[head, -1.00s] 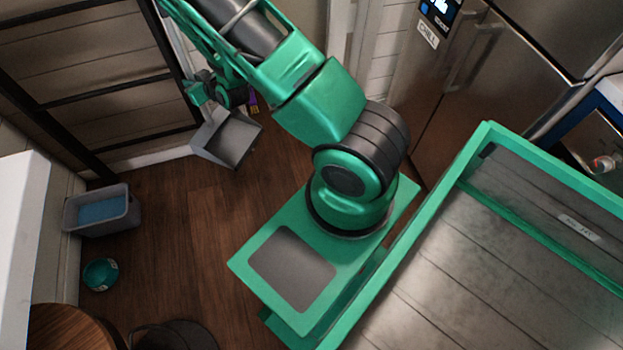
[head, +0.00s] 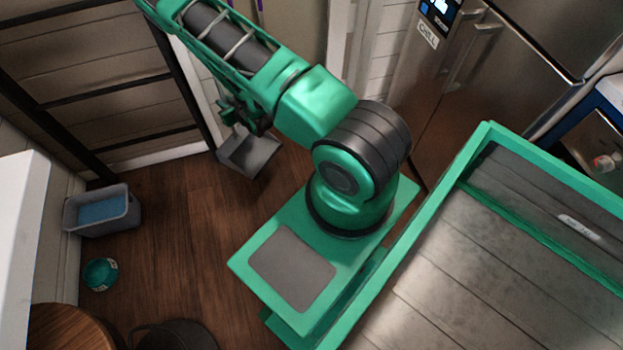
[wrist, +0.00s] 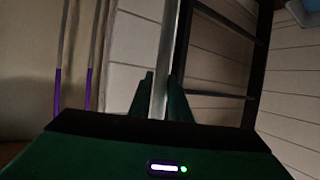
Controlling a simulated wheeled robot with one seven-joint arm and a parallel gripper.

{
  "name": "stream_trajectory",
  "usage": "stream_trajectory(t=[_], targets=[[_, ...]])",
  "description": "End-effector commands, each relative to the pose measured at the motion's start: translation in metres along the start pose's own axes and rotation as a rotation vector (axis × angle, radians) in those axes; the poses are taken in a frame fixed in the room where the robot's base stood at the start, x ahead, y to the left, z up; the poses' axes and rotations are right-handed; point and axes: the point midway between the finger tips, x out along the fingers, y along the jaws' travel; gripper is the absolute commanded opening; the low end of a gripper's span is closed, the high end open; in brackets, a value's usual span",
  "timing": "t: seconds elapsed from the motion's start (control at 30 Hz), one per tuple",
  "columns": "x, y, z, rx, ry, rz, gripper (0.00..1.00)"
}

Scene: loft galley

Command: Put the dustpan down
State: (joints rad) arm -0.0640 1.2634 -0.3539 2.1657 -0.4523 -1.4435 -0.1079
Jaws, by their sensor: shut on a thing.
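The grey dustpan (head: 250,155) shows in the head view beyond my base, low in front of the wooden floor. My gripper (head: 232,112) is shut on it, at the upper end of the pan; my arm partly hides the grip and the handle. I cannot tell from the head view whether the pan touches the floor. In the wrist view my gripper's two dark green fingers (wrist: 162,98) stand close together with a pale narrow bar between them. The pan itself is not visible there.
A grey bin with blue inside (head: 103,210) and a teal bowl (head: 100,273) stand on the floor at left. A round wooden top (head: 65,330) is at lower left. The wooden floor (head: 185,240) between is clear. Purple-ended poles (wrist: 73,90) lean on the wall.

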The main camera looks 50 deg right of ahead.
Motion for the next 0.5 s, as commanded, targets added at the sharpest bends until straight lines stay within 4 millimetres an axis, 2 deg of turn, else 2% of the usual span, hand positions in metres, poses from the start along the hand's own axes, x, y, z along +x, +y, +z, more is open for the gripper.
stream_trajectory(t=[0.1, 0.5], targets=[[0.004, 0.016, 0.022, 0.019, 0.0, 0.035, 0.0], [0.013, 0.06, 0.09, 0.077, 0.0, 0.175, 0.0]])
